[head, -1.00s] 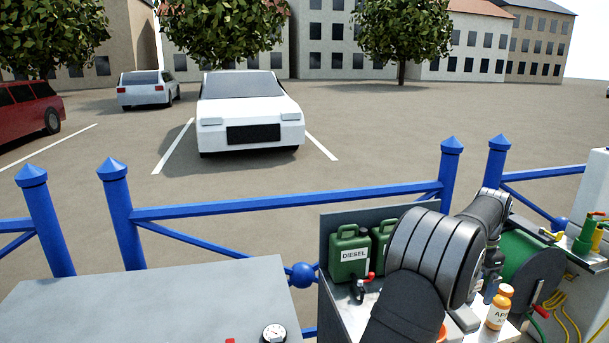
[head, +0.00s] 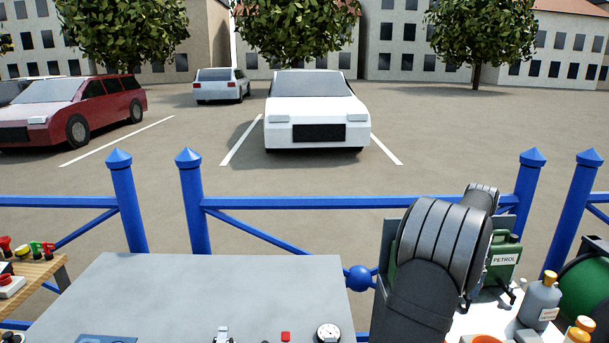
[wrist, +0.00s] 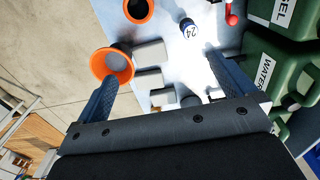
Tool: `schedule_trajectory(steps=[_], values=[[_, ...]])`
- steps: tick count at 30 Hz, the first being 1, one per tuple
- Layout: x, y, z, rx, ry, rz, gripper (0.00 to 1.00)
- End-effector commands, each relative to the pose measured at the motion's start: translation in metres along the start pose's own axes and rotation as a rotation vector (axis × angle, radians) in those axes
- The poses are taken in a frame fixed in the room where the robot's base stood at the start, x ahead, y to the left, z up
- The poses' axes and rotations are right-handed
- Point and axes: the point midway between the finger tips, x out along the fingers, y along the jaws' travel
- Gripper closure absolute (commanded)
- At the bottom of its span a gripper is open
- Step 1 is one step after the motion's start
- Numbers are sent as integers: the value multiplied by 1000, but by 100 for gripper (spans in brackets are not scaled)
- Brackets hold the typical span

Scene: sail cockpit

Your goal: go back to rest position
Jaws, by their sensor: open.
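My gripper (wrist: 168,88) is open in the wrist view, with its two dark blue fingers spread apart. Nothing is held between them. Below the fingers is a pale worktop with an orange-rimmed funnel (wrist: 112,66) near the left finger. A small round cap marked 24 (wrist: 190,30) lies beyond the fingers. In the head view my arm rises at the lower right, and its bulk hides the gripper.
Green cans (wrist: 290,60) stand close to the right finger. In the head view a petrol can (head: 504,258), a grey bottle (head: 541,298) and a green reel (head: 588,290) stand right of my arm. The grey table (head: 200,290) is mostly clear. A blue railing (head: 350,202) runs behind.

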Motion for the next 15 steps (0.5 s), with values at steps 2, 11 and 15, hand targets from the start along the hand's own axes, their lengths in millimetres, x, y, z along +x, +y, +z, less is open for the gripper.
schedule_trajectory(steps=[2, 11, 15], values=[[0, -10, 14, -9, 0, 0, 0], [-1, -37, 54, -22, 1, -1, 0], [-1, -42, 63, -23, 1, -1, 0]])
